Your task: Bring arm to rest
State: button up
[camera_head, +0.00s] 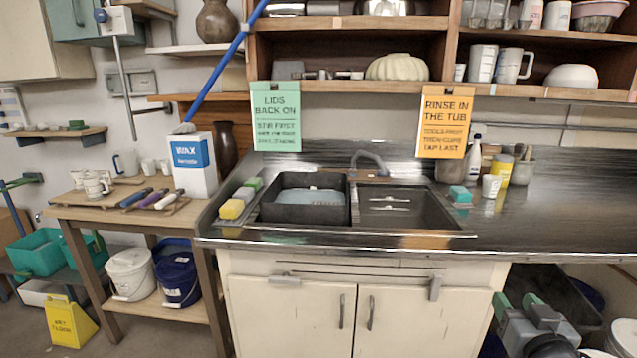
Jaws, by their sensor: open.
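My gripper (516,302) is at the lower right, low in front of the open space under the counter. Its two green-tipped fingers stand apart with nothing seen between them. It is well below the counter top and touches nothing that I can make out. Part of my arm, grey and black, fills the bottom right around it. A white bucket (130,274) and a blue bucket (177,278) stand on the low shelf of the wooden table at left, far from my gripper.
The steel counter (560,210) holds a sink (405,208) with a dark basin (305,205) in its left part. White cabinet doors (405,318) lie left of my gripper. Another white bucket (622,338) is at the right edge. A yellow floor sign (70,322) stands far left.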

jog(key=w+a+r+m+g+h+p, duration=0.2)
jog(key=w+a+r+g+p, duration=0.1)
jog(key=g+p, duration=0.15)
jog(key=s+a+n+g+y+p, duration=0.2)
jog(key=s+a+g+p, duration=0.2)
jog(key=a, duration=0.5)
jog(key=s+a+n+g+y+p, duration=0.2)
jog(key=s+a+g+y+p, duration=0.1)
jog(key=a, duration=0.6)
jog(key=shift+s+a+f+g+y+p, duration=0.2)
jog(key=shift+s+f+g+y+p, duration=0.15)
jog(key=shift+s+g, duration=0.45)
jog(key=shift+w+r, duration=0.1)
jog(key=shift+w, duration=0.1)
